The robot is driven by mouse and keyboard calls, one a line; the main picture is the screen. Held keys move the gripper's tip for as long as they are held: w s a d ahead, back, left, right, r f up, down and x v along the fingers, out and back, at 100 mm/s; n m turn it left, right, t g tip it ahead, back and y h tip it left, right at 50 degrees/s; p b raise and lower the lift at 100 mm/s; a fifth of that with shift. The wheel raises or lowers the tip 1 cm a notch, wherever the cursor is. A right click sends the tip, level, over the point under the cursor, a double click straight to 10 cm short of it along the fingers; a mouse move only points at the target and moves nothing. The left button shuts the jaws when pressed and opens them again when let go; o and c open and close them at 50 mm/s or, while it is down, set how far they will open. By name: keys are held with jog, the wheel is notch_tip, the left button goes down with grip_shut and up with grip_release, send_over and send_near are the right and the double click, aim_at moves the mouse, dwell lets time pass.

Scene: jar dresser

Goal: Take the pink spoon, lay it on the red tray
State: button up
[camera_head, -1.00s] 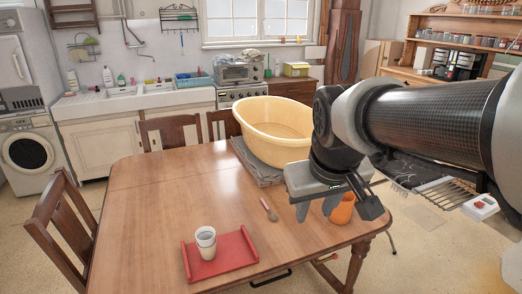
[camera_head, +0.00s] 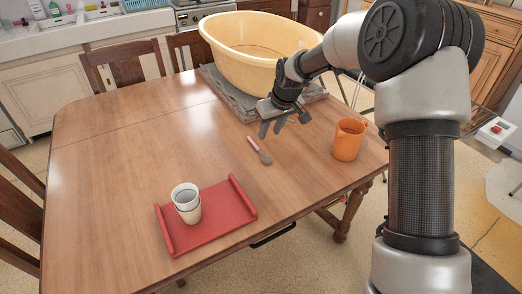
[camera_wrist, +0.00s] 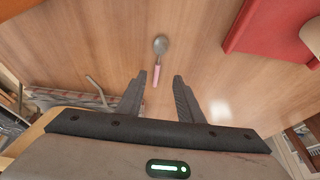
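The pink spoon (camera_head: 254,144) lies flat on the wooden table, its pink handle toward the tub and its grey bowl toward the front right. In the wrist view the spoon (camera_wrist: 156,72) lies ahead of the fingers, with the handle end near the gap between them. My gripper (camera_head: 284,127) is open and empty above the table, just behind and to the right of the spoon; its two fingers (camera_wrist: 162,78) stand apart in the wrist view. The red tray (camera_head: 228,208) lies at the table's front and shows at the top right of the wrist view (camera_wrist: 262,32).
A pale cup (camera_head: 187,207) stands on the tray's left part. An orange mug (camera_head: 348,140) stands right of the spoon.

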jog(key=b, duration=0.1)
send_near(260, 150)
notch_tip(260, 150, down, 2)
jog(key=shift+s+f, duration=0.1)
jog(key=shift+s, duration=0.1)
jog(key=shift+w+b+x, duration=0.2)
jog(key=shift+b+x, duration=0.05)
jog(key=shift+x, duration=1.15)
jog(key=shift+w+b+x, duration=0.2)
jog(key=shift+x, duration=1.25)
jog(key=shift+a+r, duration=0.1)
jog(key=shift+r, duration=0.1)
grip_shut()
